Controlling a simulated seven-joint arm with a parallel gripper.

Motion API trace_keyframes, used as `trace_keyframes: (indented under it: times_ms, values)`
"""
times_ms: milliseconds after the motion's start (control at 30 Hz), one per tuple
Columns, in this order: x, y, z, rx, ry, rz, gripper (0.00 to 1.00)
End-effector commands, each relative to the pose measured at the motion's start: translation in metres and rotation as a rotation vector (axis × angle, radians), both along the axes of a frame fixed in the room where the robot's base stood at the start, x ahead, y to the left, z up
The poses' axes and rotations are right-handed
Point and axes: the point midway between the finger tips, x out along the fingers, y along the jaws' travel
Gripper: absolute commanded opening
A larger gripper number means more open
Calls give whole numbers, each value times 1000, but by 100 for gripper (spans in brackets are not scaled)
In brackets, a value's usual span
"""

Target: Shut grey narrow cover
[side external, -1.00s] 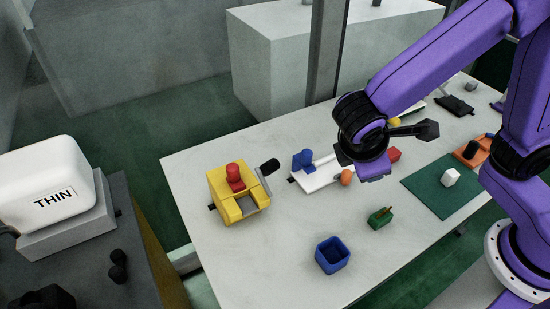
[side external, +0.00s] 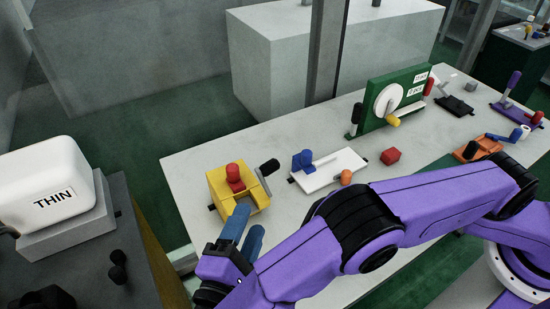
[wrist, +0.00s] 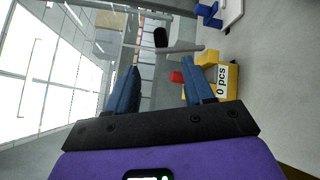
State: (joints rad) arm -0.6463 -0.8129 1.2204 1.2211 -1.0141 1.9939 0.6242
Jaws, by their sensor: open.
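A pale, rounded cover (side external: 45,180) marked THIN sits on a grey block (side external: 75,228) at the left in the side view. It is the closest match to the grey narrow cover; I cannot tell whether it is shut. It does not show clearly in the wrist view. My gripper (side external: 248,226) has blue fingers and is open and empty, right of the cover and by the near side of the yellow fixture. In the wrist view my gripper (wrist: 160,85) shows its two fingers well apart, with nothing between them.
The yellow fixture (side external: 216,185) has a red knob (side external: 235,174) and a black-gripped lever (side external: 268,167). A green crank housing (side external: 410,93) stands behind. Black knobs (side external: 118,265) sit near the cover.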

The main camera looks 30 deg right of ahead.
Motion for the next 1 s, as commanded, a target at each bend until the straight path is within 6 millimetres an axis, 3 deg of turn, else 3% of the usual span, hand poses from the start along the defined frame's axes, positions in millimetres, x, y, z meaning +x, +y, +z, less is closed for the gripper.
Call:
trace_keyframes:
  times_ms: [800, 1000]
  values:
    - [97, -100, 0, 1, 4, -2, 52]
    - [113, -117, 0, 1, 4, -1, 52]
